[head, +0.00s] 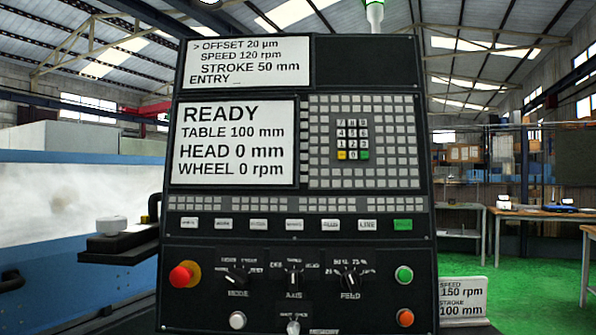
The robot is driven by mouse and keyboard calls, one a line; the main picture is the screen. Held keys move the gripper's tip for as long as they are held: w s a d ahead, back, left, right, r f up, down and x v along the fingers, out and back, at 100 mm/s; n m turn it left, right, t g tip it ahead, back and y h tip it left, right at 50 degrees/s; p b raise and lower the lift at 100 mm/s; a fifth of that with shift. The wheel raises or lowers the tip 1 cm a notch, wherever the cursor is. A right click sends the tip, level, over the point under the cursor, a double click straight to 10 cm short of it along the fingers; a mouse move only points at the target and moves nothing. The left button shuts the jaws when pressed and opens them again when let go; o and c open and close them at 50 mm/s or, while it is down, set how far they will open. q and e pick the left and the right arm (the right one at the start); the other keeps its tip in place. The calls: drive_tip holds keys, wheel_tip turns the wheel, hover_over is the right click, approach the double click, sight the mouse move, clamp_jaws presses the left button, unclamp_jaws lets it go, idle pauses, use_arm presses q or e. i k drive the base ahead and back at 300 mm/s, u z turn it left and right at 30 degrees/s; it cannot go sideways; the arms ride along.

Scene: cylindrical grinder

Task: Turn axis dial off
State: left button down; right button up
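The AXIS dial (293,278) is a black rotary knob in the lower middle of the control panel (308,250). Its pointer stands roughly straight up, toward the middle one of the small labels above it. The label at its upper left seems to read OFF, but the print is small. The MODE dial (236,277) is to its left and the FEED dial (350,279) to its right. The upper screen (247,62) shows offset, speed and stroke. The lower screen (234,142) shows READY, TABLE 100 mm, HEAD 0 mm, WHEEL 0 rpm. Neither gripper is in view.
A red emergency stop (181,276), a white button (237,320), a MEMORY switch (293,326), a green button (404,274) and an orange button (404,317) surround the dials. A speed and stroke card (462,298) stands at right. The blue-and-white machine (70,220) is at left.

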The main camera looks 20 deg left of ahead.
sight(293, 281)
drive_tip(key=k, duration=0.55)
drive_tip(key=u, duration=0.75)
drive_tip(key=i, duration=0.9)
drive_tip(key=u, duration=0.3)
